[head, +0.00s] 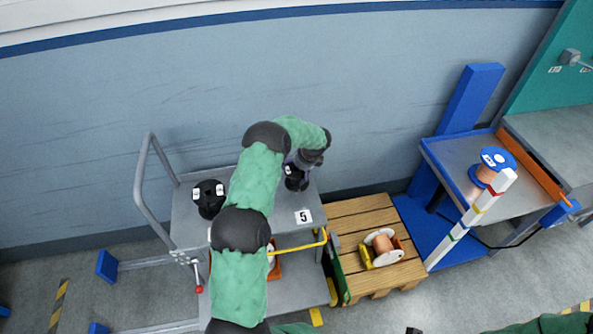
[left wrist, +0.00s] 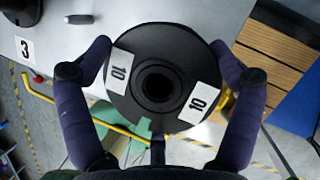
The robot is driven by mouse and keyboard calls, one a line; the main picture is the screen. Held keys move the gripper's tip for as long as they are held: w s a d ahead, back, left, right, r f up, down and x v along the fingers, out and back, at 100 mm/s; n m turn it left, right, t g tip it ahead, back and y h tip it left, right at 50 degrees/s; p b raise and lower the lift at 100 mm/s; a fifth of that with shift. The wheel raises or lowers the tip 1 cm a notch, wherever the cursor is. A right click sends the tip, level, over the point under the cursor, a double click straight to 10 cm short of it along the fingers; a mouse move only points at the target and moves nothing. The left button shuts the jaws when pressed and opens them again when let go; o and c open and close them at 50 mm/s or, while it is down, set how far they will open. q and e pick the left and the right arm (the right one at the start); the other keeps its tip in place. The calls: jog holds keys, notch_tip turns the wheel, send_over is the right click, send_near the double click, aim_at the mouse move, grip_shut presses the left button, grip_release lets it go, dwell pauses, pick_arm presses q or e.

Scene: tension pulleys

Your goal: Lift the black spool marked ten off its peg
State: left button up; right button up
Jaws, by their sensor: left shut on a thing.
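The black spool marked ten (left wrist: 158,82) fills the middle of the left wrist view, with two white "10" labels on its flange and a dark hole at its centre. It also shows in the head view (head: 295,178), at the back right of the grey cart top. My left gripper (left wrist: 160,90) is shut on it, with one dark finger on each side of the flange. In the head view the wrist is directly above the spool. Its peg is hidden, and I cannot tell whether the spool sits down on it or is raised. My right gripper is not in view.
Another black spool (head: 209,198) stands at the left of the cart top (head: 190,235). A wooden pallet (head: 350,215) with a copper-wound spool (head: 383,245) is right of the cart. A blue-flanged spool (head: 492,165) is on the bench farther right. The wall is close behind.

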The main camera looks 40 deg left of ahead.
pick_arm(q)
jog(key=shift+r, duration=0.1)
dwell(0.4)
jog(key=shift+r+p, duration=1.3)
jog(key=shift+r, duration=0.4)
jog(key=shift+r+p, duration=1.05)
jog(key=shift+r, duration=0.55)
notch_tip(320, 180, up, 4)
jog(key=p, duration=0.2)
jog(key=shift+p, duration=0.4)
